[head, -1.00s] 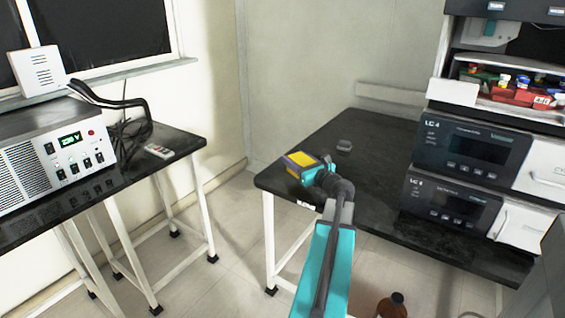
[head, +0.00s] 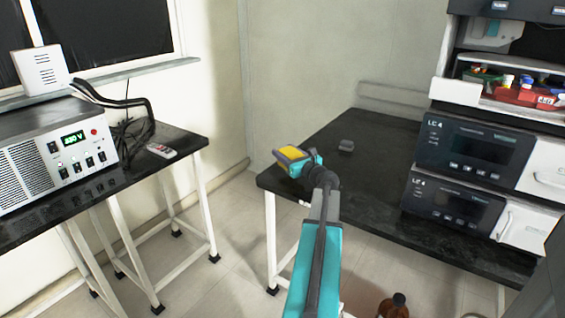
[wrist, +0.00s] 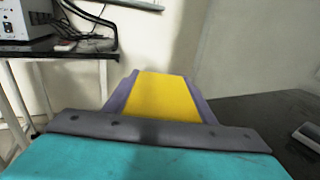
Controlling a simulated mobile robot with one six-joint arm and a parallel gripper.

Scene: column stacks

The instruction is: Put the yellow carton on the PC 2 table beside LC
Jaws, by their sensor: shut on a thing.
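The yellow carton (head: 291,153) is held in my gripper (head: 290,156) above the left corner of the black table (head: 378,191) that bears the LC 4 instruments (head: 466,153). In the wrist view the carton (wrist: 163,98) lies flat between the two grey-purple fingers of my gripper (wrist: 163,92), which are shut on its sides. I cannot tell the exact gap between carton and tabletop. The tabletop (wrist: 262,112) shows to the right of the carton in the wrist view.
A small grey object (head: 346,145) lies on the tabletop right of my gripper. The tabletop between it and the LC units is clear. A brown bottle (head: 393,306) stands low at the front. A left bench (head: 178,141) holds a power supply (head: 62,148) and a handheld device (head: 161,151).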

